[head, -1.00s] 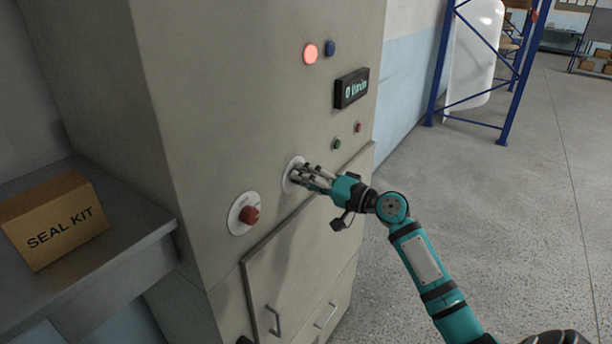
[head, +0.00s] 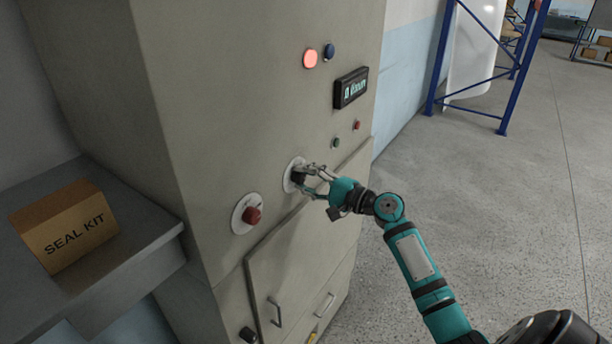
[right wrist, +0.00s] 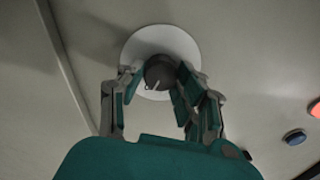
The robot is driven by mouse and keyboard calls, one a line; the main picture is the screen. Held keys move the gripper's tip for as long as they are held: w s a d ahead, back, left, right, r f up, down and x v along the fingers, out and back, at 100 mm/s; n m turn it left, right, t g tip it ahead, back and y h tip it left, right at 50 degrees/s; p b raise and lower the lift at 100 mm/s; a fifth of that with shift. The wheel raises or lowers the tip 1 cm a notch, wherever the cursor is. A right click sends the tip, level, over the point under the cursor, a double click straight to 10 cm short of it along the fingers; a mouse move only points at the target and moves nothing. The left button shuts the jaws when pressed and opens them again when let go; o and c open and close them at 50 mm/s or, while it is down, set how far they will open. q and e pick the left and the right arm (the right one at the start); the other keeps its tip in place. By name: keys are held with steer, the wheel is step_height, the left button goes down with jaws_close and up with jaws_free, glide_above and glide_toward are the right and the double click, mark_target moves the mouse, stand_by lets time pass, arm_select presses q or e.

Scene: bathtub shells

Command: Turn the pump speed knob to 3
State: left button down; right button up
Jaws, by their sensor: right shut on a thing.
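The pump speed knob (right wrist: 159,72) is a dark round knob with a white pointer line, on a white disc (right wrist: 185,42) on the cabinet front. In the right wrist view its pointer slants toward the lower left; no scale numbers are legible. My right gripper (head: 306,176) is shut on this knob, with its fingers on either side of it. In the head view the fingers partly cover the knob (head: 297,177). The small display (head: 351,88) is lit, but its text is hard to read. My left gripper is not in view.
A red knob (head: 252,215) on its own white disc is left of the gripped knob. A lit red lamp (head: 310,59), a blue button (head: 329,51) and two small buttons are above. A seal kit box (head: 75,232) sits on a shelf at left. Open floor is at right.

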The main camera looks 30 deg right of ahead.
stand_by(0.3)
steer(key=o, duration=1.1)
steer(key=shift+o, duration=0.2)
steer(key=shift+s+d, duration=0.1)
steer(key=v, duration=1.2)
steer(key=shift+f, duration=0.1)
